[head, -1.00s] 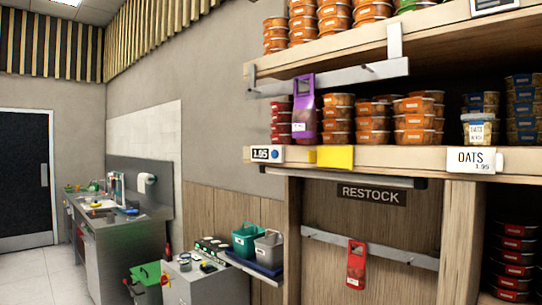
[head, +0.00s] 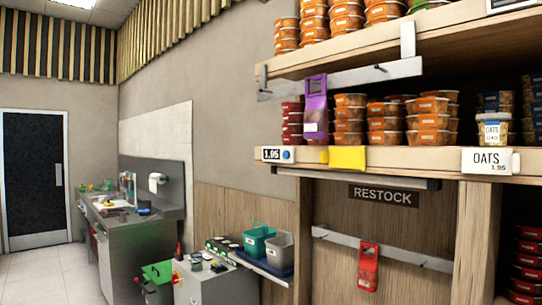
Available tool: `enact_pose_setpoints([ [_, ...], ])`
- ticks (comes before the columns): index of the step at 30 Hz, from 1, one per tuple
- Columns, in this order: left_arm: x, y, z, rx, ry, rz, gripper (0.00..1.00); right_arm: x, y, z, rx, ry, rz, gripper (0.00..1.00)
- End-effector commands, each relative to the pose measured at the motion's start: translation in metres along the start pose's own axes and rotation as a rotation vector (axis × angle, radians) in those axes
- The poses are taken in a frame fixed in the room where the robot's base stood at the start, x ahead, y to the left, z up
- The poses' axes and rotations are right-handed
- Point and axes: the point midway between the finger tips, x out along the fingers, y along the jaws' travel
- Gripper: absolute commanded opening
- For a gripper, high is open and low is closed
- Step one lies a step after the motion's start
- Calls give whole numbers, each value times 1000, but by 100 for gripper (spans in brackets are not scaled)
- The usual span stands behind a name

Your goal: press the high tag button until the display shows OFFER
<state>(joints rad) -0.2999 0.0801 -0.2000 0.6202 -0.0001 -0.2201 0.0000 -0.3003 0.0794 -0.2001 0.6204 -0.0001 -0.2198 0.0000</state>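A small white price tag (head: 271,155) reading 1.95 sits on the front edge of the middle shelf, at its left end. A round blue button (head: 287,155) is at the tag's right side. Another white tag (head: 486,161) reading OATS 1.95 is on the same shelf edge further right, and part of a dark display (head: 508,4) shows on the upper shelf edge at the top right, its text cut off. No display in view reads OFFER. Neither of my grippers is in view.
Stacked tubs fill the shelves (head: 440,158). A sink counter (head: 140,235) stands at the left.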

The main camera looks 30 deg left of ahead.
Motion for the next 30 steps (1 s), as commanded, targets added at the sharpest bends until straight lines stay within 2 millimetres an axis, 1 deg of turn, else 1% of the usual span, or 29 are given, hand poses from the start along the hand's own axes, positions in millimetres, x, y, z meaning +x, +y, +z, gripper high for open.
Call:
enact_pose_setpoints([
  [10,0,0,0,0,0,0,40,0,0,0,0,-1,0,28],
  [27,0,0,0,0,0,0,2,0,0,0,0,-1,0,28],
  [28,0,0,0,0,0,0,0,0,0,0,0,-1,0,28],
  [30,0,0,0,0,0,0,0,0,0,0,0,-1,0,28],
])
